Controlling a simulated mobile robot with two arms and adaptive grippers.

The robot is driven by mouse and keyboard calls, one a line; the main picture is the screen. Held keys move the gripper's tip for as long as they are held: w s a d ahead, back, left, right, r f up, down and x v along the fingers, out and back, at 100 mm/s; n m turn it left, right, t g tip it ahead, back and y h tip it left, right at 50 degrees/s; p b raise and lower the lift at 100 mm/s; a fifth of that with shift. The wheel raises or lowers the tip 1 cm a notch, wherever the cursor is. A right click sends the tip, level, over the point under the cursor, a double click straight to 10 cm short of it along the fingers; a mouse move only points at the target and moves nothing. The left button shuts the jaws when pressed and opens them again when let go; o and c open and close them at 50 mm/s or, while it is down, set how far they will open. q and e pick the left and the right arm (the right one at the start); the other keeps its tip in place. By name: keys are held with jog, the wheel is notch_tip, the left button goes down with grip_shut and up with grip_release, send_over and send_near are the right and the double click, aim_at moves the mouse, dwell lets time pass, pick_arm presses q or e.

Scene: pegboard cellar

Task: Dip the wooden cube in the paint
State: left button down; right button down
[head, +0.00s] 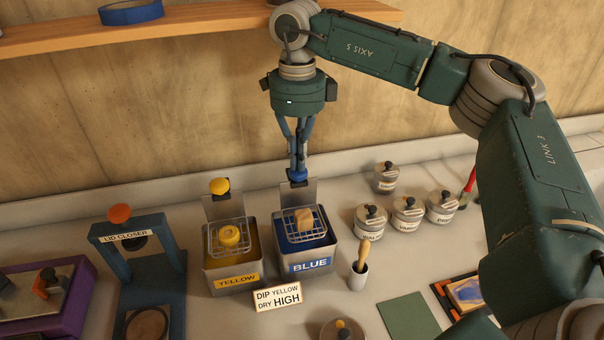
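The wooden cube (304,218) sits in a wire basket (288,223) at the mouth of the blue paint tin (310,264). Blue paint (298,246) shows below the mesh; I cannot tell whether the cube touches it. A blue knob (298,175) tops the basket's back plate. My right gripper (298,172) points down with its fingers closed around this knob. To the left stands the yellow paint tin (234,284), with a yellow round piece (229,236) in its basket and a yellow knob (219,186) behind. My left gripper is out of view.
A sign (277,297) reading "DIP YELLOW DRY HIGH" stands before the tins. A blue lid closer (126,238) stands left, a brush cup (358,276) right. Several lidded pots (408,214) sit further right. A wooden shelf (205,25) runs above at the back.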

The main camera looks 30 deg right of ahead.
jog(key=shift+s+f+b, duration=0.1)
jog(key=shift+f+b, duration=2.65)
jog(key=shift+f, duration=1.65)
jog(key=shift+r, duration=0.1)
jog(key=shift+r+p, duration=3.65)
jog(key=shift+r, duration=1.45)
notch_tip(320, 180, up, 5)
jog(key=p, duration=0.4)
send_over(298, 188)
jog(key=shift+d, duration=0.1)
